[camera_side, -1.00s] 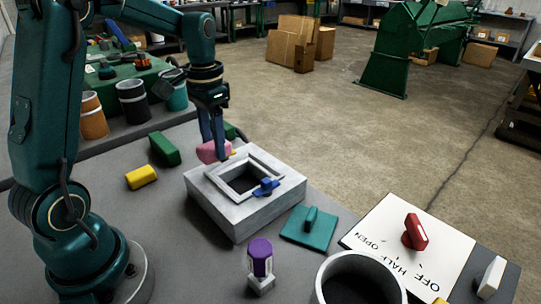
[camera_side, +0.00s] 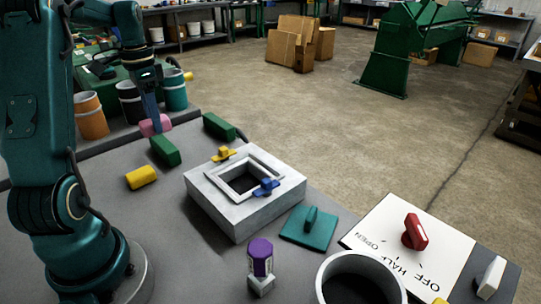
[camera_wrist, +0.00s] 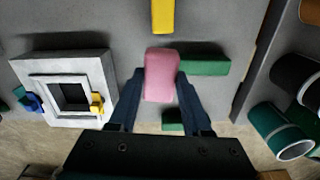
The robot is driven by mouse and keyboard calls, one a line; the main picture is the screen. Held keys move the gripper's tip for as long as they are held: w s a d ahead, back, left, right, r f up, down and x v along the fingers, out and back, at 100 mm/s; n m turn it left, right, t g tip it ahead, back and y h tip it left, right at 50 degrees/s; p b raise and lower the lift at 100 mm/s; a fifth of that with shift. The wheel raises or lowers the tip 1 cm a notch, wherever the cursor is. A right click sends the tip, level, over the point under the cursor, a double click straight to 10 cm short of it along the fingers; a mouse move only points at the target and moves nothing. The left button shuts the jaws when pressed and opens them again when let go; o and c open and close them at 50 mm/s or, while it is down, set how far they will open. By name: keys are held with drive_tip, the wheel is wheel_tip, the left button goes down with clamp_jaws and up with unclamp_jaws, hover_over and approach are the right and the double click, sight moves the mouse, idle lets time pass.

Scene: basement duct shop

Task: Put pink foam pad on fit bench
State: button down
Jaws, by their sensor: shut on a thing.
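The pink foam pad (camera_side: 164,124) is in my gripper (camera_side: 153,114), at the left rear of the grey worktop (camera_side: 112,217). In the wrist view the pad (camera_wrist: 162,75) sits between the two dark fingers of my gripper (camera_wrist: 161,78), which are shut on its sides. In the side view the pad appears just behind a green block (camera_side: 165,151). I cannot tell whether the pad touches the surface below it. Which surface is the fit bench is not clear from these views.
A second green block (camera_side: 219,127) lies right of the pad, and a yellow block (camera_side: 141,178) lies nearer. Orange (camera_side: 92,122), black (camera_side: 131,105) and teal (camera_side: 175,96) cans stand behind at left. A grey square frame block (camera_side: 222,208) stands at the worktop's middle.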

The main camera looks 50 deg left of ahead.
drive_tip(key=shift+s+a+f+n, duration=0.4)
drive_tip(key=shift+s+a+f, duration=0.05)
drive_tip(key=shift+s+a, duration=0.35)
drive_tip(key=w+d+f, duration=0.1)
drive_tip(key=w+f, duration=0.1)
drive_tip(key=w, duration=0.1)
drive_tip(key=w+d+f, duration=0.2)
drive_tip(key=w, duration=0.2)
drive_tip(key=w+d+f, duration=0.1)
drive_tip(key=w+f, duration=0.2)
drive_tip(key=shift+w+d, duration=0.15)
drive_tip(key=shift+d, duration=0.25)
drive_tip(key=shift+f, duration=1.95)
drive_tip(key=shift+f, duration=0.1)
drive_tip(key=shift+c, duration=1.7)
unclamp_jaws()
